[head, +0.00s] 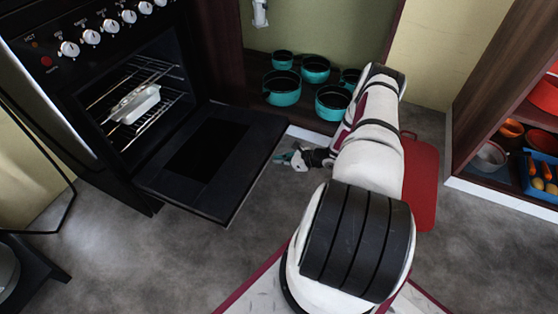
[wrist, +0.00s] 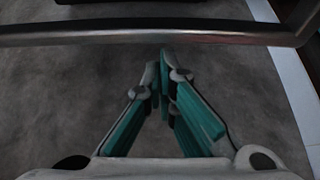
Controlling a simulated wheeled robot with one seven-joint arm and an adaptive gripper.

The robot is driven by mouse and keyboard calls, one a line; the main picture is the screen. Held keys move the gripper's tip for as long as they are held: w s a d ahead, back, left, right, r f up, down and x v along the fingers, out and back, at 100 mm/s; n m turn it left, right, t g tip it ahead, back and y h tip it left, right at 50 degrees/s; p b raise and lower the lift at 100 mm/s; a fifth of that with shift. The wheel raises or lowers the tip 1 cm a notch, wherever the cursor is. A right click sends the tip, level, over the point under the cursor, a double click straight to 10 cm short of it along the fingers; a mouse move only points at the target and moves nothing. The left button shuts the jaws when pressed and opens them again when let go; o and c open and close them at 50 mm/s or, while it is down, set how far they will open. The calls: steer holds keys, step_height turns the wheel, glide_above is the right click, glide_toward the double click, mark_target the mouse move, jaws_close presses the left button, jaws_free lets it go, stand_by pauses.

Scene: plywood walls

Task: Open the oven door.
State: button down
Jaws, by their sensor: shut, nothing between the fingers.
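The black oven (head: 80,100) stands at the left in the head view. Its door (head: 210,155) is swung down and lies roughly level, with the oven cavity and racks showing. My gripper (head: 283,158) is beside the door's outer edge, low over the floor. In the wrist view a grey metal bar (wrist: 150,34), which looks like the door handle, crosses the top of the picture. My gripper's teal fingers (wrist: 164,62) are shut with nothing between them and point toward the bar, apparently apart from it.
A white dish (head: 135,104) sits on the oven rack. Several teal pots (head: 282,88) stand on a low shelf behind the gripper. A red board (head: 422,185) is right of my arm. Open shelves (head: 485,70) stand at the far right. Grey floor is clear in front of the door.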

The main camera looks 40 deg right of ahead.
steer(key=s+f+p+v, duration=0.1)
steer(key=p+v, duration=0.1)
steer(key=v, duration=0.7)
steer(key=shift+s+d+f+p, duration=0.2)
steer(key=shift+d+p, duration=0.05)
steer(key=shift+p, duration=0.1)
